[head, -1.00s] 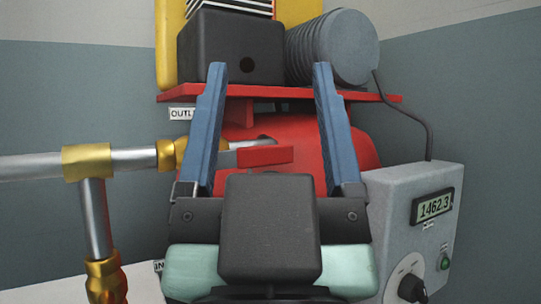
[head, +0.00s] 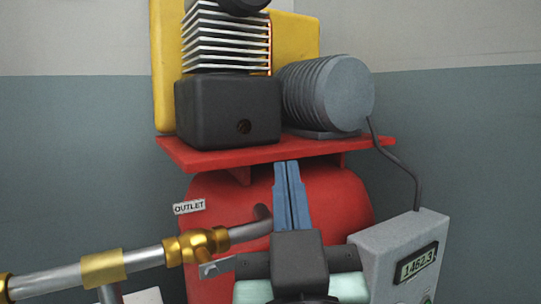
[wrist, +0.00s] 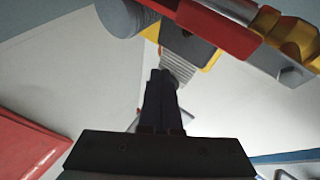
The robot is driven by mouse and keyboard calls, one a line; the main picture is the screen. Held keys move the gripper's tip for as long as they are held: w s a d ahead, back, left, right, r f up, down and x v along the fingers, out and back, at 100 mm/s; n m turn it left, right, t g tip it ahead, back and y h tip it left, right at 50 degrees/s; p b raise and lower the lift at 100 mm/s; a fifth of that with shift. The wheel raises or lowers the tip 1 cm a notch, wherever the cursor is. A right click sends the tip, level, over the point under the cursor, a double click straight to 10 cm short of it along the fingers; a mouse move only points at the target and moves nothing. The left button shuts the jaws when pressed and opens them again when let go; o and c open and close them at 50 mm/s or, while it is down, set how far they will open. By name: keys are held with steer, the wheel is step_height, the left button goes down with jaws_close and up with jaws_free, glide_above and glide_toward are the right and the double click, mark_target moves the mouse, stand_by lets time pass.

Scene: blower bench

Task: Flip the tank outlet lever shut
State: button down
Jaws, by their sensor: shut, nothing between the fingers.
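The brass outlet valve (head: 196,247) sits on the pipe at the left of the red tank (head: 225,208), below the OUTLET label (head: 189,207). A grey metal tab (head: 213,268), seemingly part of the outlet lever, shows just below the valve. My gripper (head: 287,165) is shut and empty, fingers pointing up in front of the tank, right of the valve. In the wrist view the shut fingers (wrist: 158,75) show at centre, with brass fittings (wrist: 300,38) at upper right.
A red shelf (head: 225,154) above the tank carries a black box (head: 228,108) and a grey ribbed motor (head: 325,92). A grey box with a display (head: 400,250) stands at right, its cable running up to the motor.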

steer(key=w+d+r+n+g+y+p, duration=0.1)
steer(key=d+r+n+g+p, duration=0.25)
steer(key=g+p, duration=1.5)
steer(key=s+r+t+y+p, duration=0.1)
steer(key=s+p, duration=0.3)
steer(key=p, duration=0.9)
steer(key=s+a+r+n+t+y+p, duration=0.1)
steer(key=s+r+t+y+p, duration=0.1)
steer(key=p, duration=1.1)
steer(key=s+r, duration=0.1)
steer(key=s, duration=0.1)
steer(key=shift+s+a, duration=0.15)
steer(key=shift+s, duration=0.2)
steer(key=shift+w, duration=0.1)
